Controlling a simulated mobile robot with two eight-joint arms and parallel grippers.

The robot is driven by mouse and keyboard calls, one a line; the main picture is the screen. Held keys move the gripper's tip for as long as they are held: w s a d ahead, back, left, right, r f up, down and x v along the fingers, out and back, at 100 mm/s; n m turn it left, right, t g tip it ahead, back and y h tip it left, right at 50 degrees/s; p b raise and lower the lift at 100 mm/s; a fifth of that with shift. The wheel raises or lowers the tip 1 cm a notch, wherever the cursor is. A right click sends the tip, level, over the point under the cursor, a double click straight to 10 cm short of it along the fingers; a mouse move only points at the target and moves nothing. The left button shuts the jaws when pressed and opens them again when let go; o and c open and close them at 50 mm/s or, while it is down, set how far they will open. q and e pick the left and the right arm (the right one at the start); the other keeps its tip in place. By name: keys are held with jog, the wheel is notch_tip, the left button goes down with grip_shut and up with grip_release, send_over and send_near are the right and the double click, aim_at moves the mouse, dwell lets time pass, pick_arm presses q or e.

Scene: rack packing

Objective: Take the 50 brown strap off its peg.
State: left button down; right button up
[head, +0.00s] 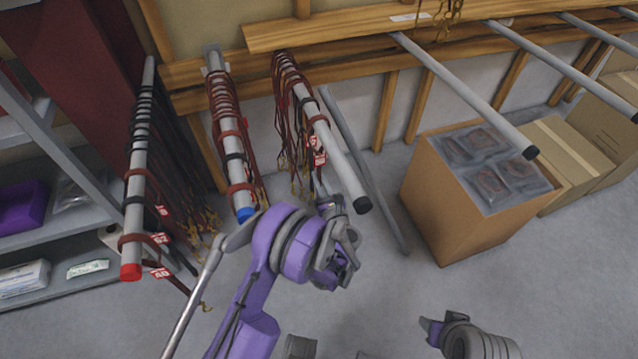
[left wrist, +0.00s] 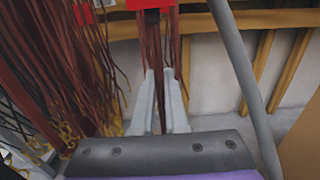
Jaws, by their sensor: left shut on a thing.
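The third peg from the left (head: 337,160) is grey with a black tip and carries several brown straps. A brown strap (head: 318,119) loops over it nearest the tip, with a red tag (head: 319,158) below; its number is too small to read. My left gripper (head: 335,207) is below this peg, near its tip. In the left wrist view the left gripper's fingers (left wrist: 160,78) are shut on a hanging brown strap (left wrist: 173,45), just under a red tag (left wrist: 150,4). My right gripper (head: 432,328) is low at the right, apart from the straps; its jaws are unclear.
A blue-tipped peg (head: 230,150) and a red-tipped peg (head: 134,225), both with straps, stand to the left. A grey bar (head: 375,185) slants down just right of the third peg. A cardboard box (head: 440,205) stands to the right. Bare pegs (head: 470,95) jut out above it.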

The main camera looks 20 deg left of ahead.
aim_at(320, 172)
pick_arm(q)
jog(key=shift+r, duration=0.15)
notch_tip(320, 172, up, 4)
jog(key=shift+p, duration=0.95)
jog(key=s+d, duration=0.1)
jog(key=s+d+f+b, duration=0.1)
jog(key=s, duration=0.1)
jog(key=shift+s+d, duration=0.1)
jog(key=shift+d, duration=0.05)
jog(key=b+v, duration=0.6)
jog(key=v, duration=2.2)
jog(key=shift+r, duration=0.2)
